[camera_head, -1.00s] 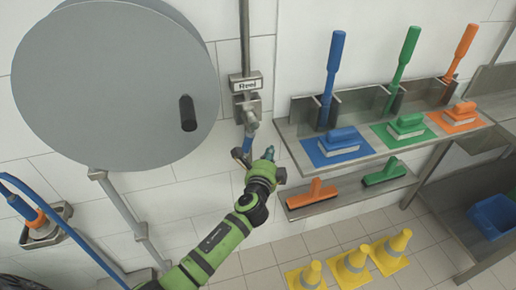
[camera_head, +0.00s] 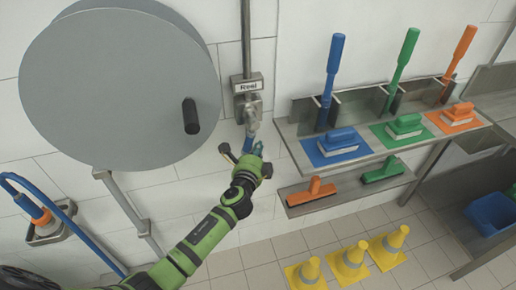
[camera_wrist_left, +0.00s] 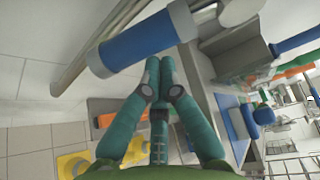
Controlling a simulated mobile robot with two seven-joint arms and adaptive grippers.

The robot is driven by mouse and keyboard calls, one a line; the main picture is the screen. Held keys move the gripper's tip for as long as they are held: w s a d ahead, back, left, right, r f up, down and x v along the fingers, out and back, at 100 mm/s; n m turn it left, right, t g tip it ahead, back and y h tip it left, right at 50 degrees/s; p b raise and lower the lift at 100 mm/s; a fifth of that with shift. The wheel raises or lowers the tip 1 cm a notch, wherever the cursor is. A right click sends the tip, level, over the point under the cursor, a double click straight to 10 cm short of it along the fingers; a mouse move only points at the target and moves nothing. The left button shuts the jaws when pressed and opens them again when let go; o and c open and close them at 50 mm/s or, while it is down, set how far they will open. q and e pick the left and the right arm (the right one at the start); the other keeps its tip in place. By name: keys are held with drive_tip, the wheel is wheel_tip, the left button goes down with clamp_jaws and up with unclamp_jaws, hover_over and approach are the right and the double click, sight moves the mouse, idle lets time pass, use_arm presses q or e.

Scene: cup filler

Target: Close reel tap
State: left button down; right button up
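The reel tap (camera_head: 248,108) is on the wall pipe under a plate reading "Reel", right of the big grey hose reel (camera_head: 120,85). In the left wrist view a blue sleeve (camera_wrist_left: 140,40) on a metal rod, seemingly the tap lever, lies across the top, just beyond the fingertips. My left gripper's teal fingers (camera_wrist_left: 160,66) are together, with nothing visible between them. Whether they touch the sleeve I cannot tell. My right gripper is in neither view.
A metal shelf (camera_head: 290,140) to the right holds blue, green and orange brushes. A lower shelf (camera_head: 342,191) holds squeegees. Yellow cones (camera_head: 350,262) stand on the floor. A blue hose with an orange nozzle (camera_head: 42,216) hangs at left.

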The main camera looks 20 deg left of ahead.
sight(247, 145)
use_arm(q)
drive_tip(key=shift+s+a, duration=0.1)
drive_tip(key=shift+a, duration=0.05)
drive_tip(key=shift+s+a, duration=0.15)
idle(0.4)
drive_tip(key=shift+s+a, duration=0.15)
drive_tip(key=shift+a, duration=0.2)
drive_tip(key=shift+s+a+r+p, duration=0.25)
drive_tip(key=shift+s+a+p, duration=0.15)
drive_tip(key=shift+a, duration=0.1)
drive_tip(key=shift+s+a+r+p, duration=0.25)
drive_tip(key=shift+a+p, duration=0.1)
drive_tip(key=shift+a, duration=0.1)
